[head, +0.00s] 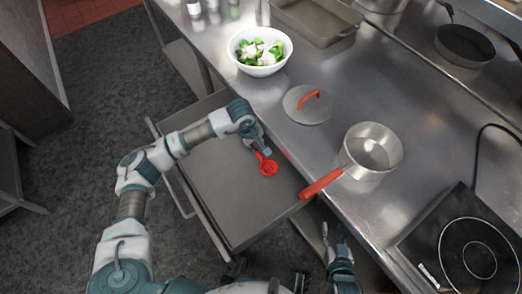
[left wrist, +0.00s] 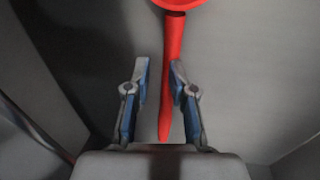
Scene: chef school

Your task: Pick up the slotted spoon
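The red slotted spoon (head: 268,167) lies in the open drawer, its round head toward the bottom of the head view. In the left wrist view its handle (left wrist: 173,60) runs between my fingers, closer to the right finger, and part of its head shows at the top edge. My left gripper (head: 261,148) reaches down into the drawer over the handle. In the left wrist view its fingers (left wrist: 159,72) are apart, with a gap on the left of the handle. I cannot tell whether the right finger touches it. My right gripper (head: 336,236) is empty beside the counter, its fingers apart.
The drawer (head: 225,205) is pulled out, otherwise empty, with walls around the spoon. On the counter stand a saucepan (head: 385,150) with a red handle over the edge, a lid (head: 297,108), a bowl of vegetables (head: 261,70), a baking pan (head: 318,22) and a hob (head: 440,235).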

